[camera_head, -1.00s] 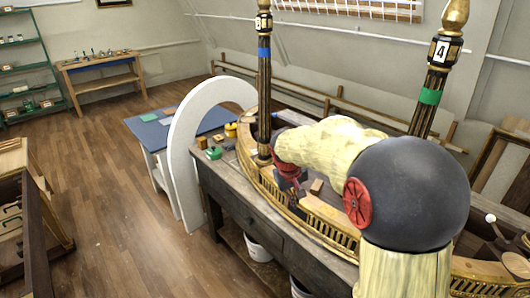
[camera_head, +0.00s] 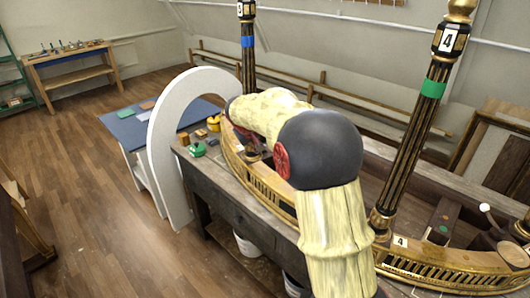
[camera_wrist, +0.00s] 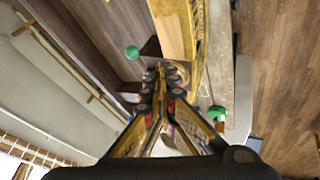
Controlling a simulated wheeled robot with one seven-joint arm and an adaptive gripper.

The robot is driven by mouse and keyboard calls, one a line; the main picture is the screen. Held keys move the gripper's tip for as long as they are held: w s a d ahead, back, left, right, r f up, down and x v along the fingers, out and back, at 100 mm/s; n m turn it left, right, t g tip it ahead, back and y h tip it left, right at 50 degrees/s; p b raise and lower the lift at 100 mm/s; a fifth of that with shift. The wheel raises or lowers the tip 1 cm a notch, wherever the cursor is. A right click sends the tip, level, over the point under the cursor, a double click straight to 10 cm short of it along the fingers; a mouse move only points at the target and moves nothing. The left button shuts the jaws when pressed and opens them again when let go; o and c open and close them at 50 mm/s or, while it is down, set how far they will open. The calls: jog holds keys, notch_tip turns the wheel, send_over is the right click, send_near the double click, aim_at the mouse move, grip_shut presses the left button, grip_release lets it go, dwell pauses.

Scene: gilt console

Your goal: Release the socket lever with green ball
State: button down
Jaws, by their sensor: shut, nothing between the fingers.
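The green ball (camera_wrist: 132,52) shows in the wrist view, left of my gripper's fingertips, in front of a dark brown surface. Its lever is hard to make out. My gripper (camera_wrist: 160,72) is shut and empty, its tips apart from the ball in the picture and close to a gilt, round part whose identity I cannot tell. In the head view my own arm hides my gripper and the green ball. The post marked 3, with a blue band (camera_head: 248,42), stands upright behind my arm. The post marked 4, with a green band (camera_head: 432,89), leans in the gilt console (camera_head: 450,262).
A lever with a white ball (camera_head: 485,208) stands at the right of the console. A white arch (camera_head: 163,135) stands left of the workbench (camera_head: 215,178). A green object (camera_head: 197,149) and small blocks lie on the bench end.

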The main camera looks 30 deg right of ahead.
jog(key=b+x, duration=0.1)
jog(key=x, duration=0.8)
jog(key=shift+f, duration=0.1)
jog(key=d, duration=0.2)
jog(key=d+f, duration=0.1)
jog(key=d, duration=0.1)
jog(key=shift+w, duration=0.4)
jog(key=shift+d, duration=0.1)
jog(key=shift+s+d+n+p, duration=0.1)
jog(key=shift+d+n+p, duration=0.25)
jog(key=shift+p, duration=0.2)
